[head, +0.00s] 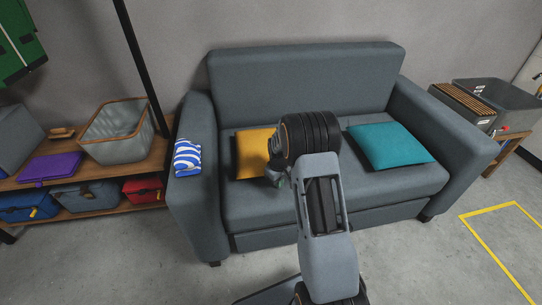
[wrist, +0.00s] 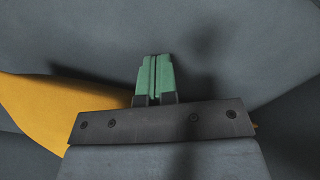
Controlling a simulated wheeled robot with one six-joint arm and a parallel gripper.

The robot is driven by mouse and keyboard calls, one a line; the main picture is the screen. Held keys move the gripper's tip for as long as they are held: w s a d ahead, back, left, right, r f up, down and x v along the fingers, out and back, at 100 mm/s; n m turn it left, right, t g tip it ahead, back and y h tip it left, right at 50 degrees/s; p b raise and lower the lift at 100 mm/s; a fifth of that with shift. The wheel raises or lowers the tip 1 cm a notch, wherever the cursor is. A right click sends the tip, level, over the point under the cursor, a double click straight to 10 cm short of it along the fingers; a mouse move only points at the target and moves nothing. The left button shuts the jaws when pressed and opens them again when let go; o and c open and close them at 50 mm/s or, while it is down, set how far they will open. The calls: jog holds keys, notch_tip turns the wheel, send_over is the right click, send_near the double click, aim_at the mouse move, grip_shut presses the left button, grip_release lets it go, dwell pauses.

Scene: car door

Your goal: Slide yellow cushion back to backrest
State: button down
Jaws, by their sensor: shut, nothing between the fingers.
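The yellow cushion (head: 253,154) lies on the left half of the grey sofa's seat, its right part hidden behind my arm. The backrest (head: 300,82) rises behind it; I cannot tell whether the two touch. In the wrist view the cushion (wrist: 40,108) shows as a yellow corner at the left, partly covered by the gripper body. My gripper (wrist: 154,78) has its green fingertips shut together with nothing between them, in front of grey sofa fabric. In the head view my gripper (head: 277,180) is mostly hidden by my arm, beside the cushion's front right part.
A teal cushion (head: 389,146) lies on the right of the seat. A blue-and-white striped cloth (head: 187,157) lies over the left armrest (head: 201,190). Shelves with a basket (head: 117,135) stand left; a grey bin (head: 497,98) stands right. The floor in front is clear.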

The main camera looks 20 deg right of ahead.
jog(key=shift+w+d, duration=0.15)
jog(key=shift+w, duration=0.8)
jog(key=shift+w+d, duration=0.2)
jog(key=shift+w, duration=0.75)
jog(key=shift+w+d, duration=0.2)
jog(key=shift+w, duration=0.7)
jog(key=shift+w+d, duration=0.2)
jog(key=shift+w, duration=0.8)
jog(key=shift+w+d, duration=0.15)
jog(key=shift+w, duration=0.9)
jog(key=shift+w+d+b, duration=0.15)
jog(key=shift+w+b, duration=0.15)
jog(key=shift+w, duration=0.15)
jog(key=shift+s+a+p, duration=0.15)
jog(key=shift+s+p, duration=0.15)
jog(key=shift+s, duration=0.45)
jog(key=shift+s+a+p, duration=0.15)
jog(key=shift+s+p, duration=0.1)
jog(key=shift+s, duration=0.5)
jog(key=shift+r, duration=0.15)
